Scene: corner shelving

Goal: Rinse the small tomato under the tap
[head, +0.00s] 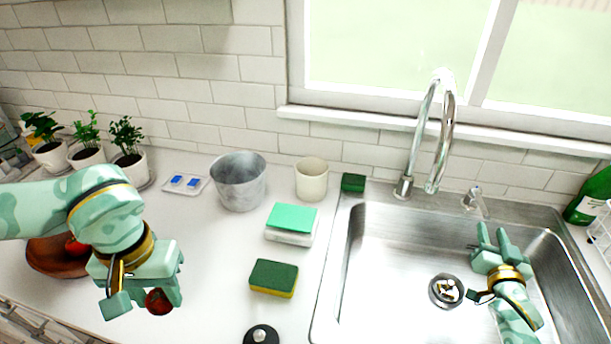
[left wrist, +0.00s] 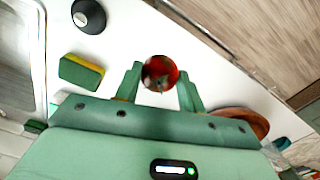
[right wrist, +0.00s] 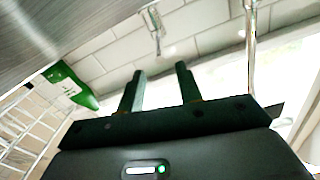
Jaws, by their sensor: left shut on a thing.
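A small red tomato (head: 158,301) is between the fingers of my left gripper (head: 146,297), over the counter left of the sink. In the left wrist view the tomato (left wrist: 159,73) sits between the fingertips. The chrome tap (head: 433,130) rises at the back of the steel sink (head: 385,245), and I see no water stream. My right gripper (head: 488,238) is over the right part of the sink, open and empty; its fingers (right wrist: 158,85) stand apart in the right wrist view. More red shows in a brown bowl (head: 48,262), partly hidden behind my left arm.
A green-and-yellow sponge (head: 273,279), a teal-topped stack (head: 291,222), a cream cup (head: 311,179) and a metal bucket (head: 238,181) stand between my left gripper and the sink. A green bottle (head: 590,197) is at the right. A dark round knob (head: 261,335) is at the counter front.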

